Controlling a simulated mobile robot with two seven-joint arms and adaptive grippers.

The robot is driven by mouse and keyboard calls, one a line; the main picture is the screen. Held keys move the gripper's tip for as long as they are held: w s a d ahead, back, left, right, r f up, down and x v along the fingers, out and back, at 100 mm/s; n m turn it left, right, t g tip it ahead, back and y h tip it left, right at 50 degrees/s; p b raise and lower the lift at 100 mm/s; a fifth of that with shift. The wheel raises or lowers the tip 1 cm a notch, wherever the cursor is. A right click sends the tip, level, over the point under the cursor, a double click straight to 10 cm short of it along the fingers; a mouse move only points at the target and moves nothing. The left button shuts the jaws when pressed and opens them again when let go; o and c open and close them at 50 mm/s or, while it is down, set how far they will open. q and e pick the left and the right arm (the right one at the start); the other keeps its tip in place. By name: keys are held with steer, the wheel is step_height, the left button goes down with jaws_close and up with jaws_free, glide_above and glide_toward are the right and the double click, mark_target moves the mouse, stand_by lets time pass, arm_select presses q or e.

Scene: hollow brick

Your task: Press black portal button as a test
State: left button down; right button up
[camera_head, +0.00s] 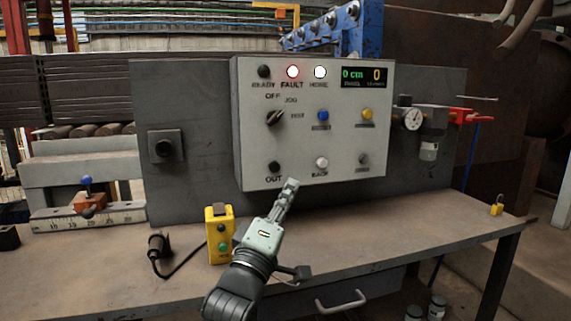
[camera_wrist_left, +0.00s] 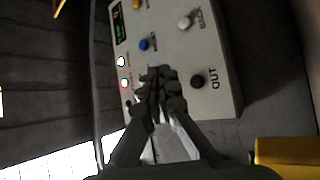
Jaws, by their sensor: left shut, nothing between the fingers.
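A grey control box (camera_head: 309,110) stands on the bench panel. Its black button (camera_head: 274,167), labelled OUT, is at the lower left of its face; the button also shows in the left wrist view (camera_wrist_left: 198,82). Another black round knob (camera_head: 163,148) sits on a small grey box to the left. My left gripper (camera_head: 291,184) is shut and empty, its fingertips just below and right of the OUT button in the head view. In the left wrist view my left gripper (camera_wrist_left: 160,75) points at the box face, beside the button. My right gripper is not in view.
The box also has a selector (camera_head: 275,117), blue button (camera_head: 323,115), yellow button (camera_head: 367,114), white BACK button (camera_head: 322,162) and a display (camera_head: 363,77). A yellow pendant (camera_head: 219,235) stands left of my arm.

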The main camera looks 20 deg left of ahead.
mark_target(275, 167)
arm_select(q)
steer(key=shift+w+a+r+b, duration=0.1)
steer(key=shift+w+a+b, duration=0.1)
steer(key=shift+w+a, duration=0.85)
steer(key=shift+w+a+r+b, duration=0.15)
steer(key=shift+w+a, duration=0.45)
steer(key=shift+w, duration=0.7)
steer(key=shift+w+a+r+b, duration=0.1)
steer(key=shift+w+a+b, duration=0.15)
steer(key=shift+w+a, duration=0.8)
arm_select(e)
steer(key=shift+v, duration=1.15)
arm_select(q)
steer(key=shift+w+d, duration=0.15)
steer(key=shift+d, duration=0.1)
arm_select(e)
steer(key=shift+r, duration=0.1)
arm_select(q)
steer(key=shift+w+a, duration=0.25)
steer(key=shift+w, duration=0.1)
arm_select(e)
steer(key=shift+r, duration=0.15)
